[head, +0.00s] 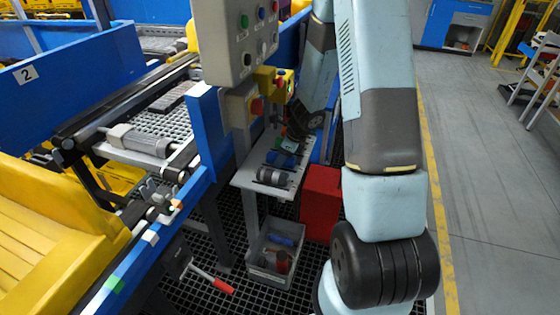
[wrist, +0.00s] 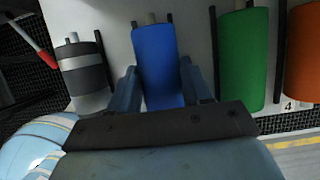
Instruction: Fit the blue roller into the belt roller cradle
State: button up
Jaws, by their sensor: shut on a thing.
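The blue roller (wrist: 155,55) lies on the pale rack shelf in the wrist view, between dark upright pegs. In the head view my gripper (head: 291,140) is at the rack, small and partly hidden. On the conveyor at left, black brackets (head: 152,200) stand on the near frame rail; I cannot tell whether they are the belt roller cradle.
A grey banded roller (wrist: 82,67) lies left of the blue one; a green roller (wrist: 243,60) and an orange roller (wrist: 304,50) lie right. A control box (head: 235,45) hangs above the rack. A grey bin (head: 270,262) and a red box (head: 320,203) stand below.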

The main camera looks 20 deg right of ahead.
jog(key=c, duration=0.6)
jog(key=shift+o, duration=0.2)
